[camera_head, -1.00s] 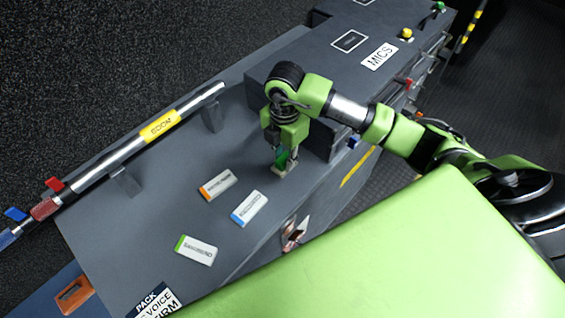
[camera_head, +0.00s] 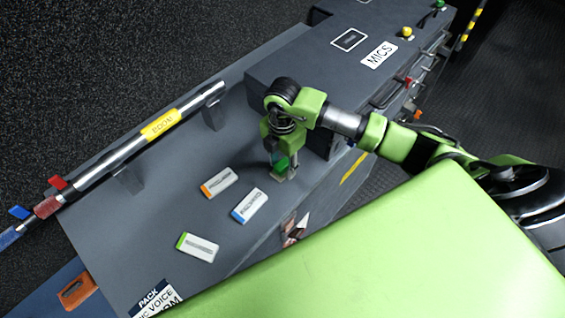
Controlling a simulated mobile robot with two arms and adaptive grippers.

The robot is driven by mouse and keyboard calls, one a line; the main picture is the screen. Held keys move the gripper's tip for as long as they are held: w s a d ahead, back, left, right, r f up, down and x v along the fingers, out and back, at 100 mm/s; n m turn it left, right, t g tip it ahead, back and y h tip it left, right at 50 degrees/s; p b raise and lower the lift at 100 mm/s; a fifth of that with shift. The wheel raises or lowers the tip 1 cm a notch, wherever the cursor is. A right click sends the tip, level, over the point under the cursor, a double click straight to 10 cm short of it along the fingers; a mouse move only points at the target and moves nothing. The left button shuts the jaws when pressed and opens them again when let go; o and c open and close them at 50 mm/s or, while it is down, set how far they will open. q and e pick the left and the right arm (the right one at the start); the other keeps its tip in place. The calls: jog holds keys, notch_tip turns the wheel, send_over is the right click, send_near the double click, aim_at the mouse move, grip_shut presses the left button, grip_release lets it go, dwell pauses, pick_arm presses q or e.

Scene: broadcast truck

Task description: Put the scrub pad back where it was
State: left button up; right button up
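My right gripper (camera_head: 278,169) points down over the grey case top, close to the side of the raised MICS case. A small green piece, which looks like the scrub pad (camera_head: 282,163), sits between its fingers, and the fingers appear closed on it. A pale part shows low at the fingertips, at or just above the surface; I cannot tell whether it touches. The fingers hide much of the pad. My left gripper is not in view.
Three white blocks with orange (camera_head: 219,182), blue (camera_head: 249,206) and green (camera_head: 197,247) ends lie left of the gripper. A metal bar with a yellow label (camera_head: 160,127) runs along the far edge. The raised MICS case (camera_head: 330,75) stands behind. An orange block (camera_head: 77,291) lies lower left.

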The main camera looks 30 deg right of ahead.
aim_at(283, 164)
jog(key=shift+r, duration=0.2)
jog(key=shift+w+r, duration=0.1)
jog(key=shift+r, duration=0.25)
notch_tip(283, 164, up, 11)
jog(key=b, duration=0.1)
jog(key=shift+r+b, duration=0.15)
jog(key=shift+b, duration=0.2)
